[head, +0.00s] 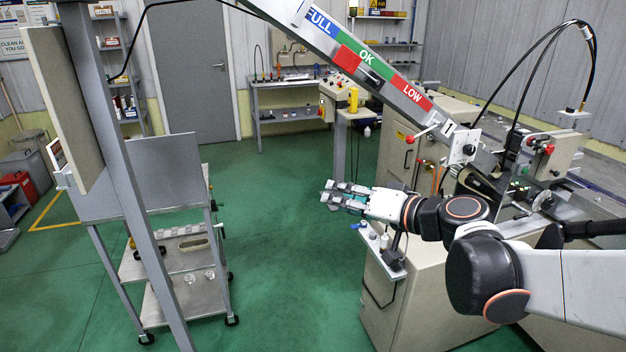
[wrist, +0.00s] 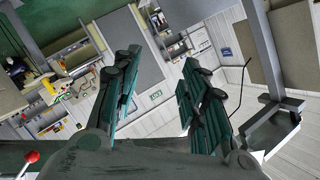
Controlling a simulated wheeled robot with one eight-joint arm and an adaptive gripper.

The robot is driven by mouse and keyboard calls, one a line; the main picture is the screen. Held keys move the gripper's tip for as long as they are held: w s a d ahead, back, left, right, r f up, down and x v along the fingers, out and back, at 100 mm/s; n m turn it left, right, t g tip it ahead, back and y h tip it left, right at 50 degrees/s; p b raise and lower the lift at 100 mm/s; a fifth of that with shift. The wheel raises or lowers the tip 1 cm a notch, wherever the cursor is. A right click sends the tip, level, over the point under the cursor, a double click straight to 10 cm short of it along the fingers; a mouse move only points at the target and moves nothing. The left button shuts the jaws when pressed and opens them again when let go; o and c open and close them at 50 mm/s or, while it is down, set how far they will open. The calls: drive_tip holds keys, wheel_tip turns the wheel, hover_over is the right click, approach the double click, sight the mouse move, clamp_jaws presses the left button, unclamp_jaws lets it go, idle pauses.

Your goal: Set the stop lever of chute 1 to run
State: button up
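Chute 1 (head: 375,75) is the sloping metal chute with blue FULL, green OK and red LOW bands. A "1" label (head: 449,128) marks its lower end. Its stop lever (head: 409,139) has a red knob on a thin rod, sticking out left from the lower end. My gripper (head: 328,196) is below and left of the lever, apart from it, with fingers pointing left. In the wrist view my gripper (wrist: 160,62) has its fingers spread with nothing between them. A red knob (wrist: 32,157) shows at that view's lower left; I cannot tell whether it is this lever's.
A beige machine (head: 425,300) stands below my arm, with a small side shelf (head: 391,262). Another red-knobbed control (head: 548,149) is at right. A grey cart (head: 175,265) and a post (head: 125,180) stand at left. Green floor between cart and machine is clear.

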drive_tip(key=shift+a, duration=0.55)
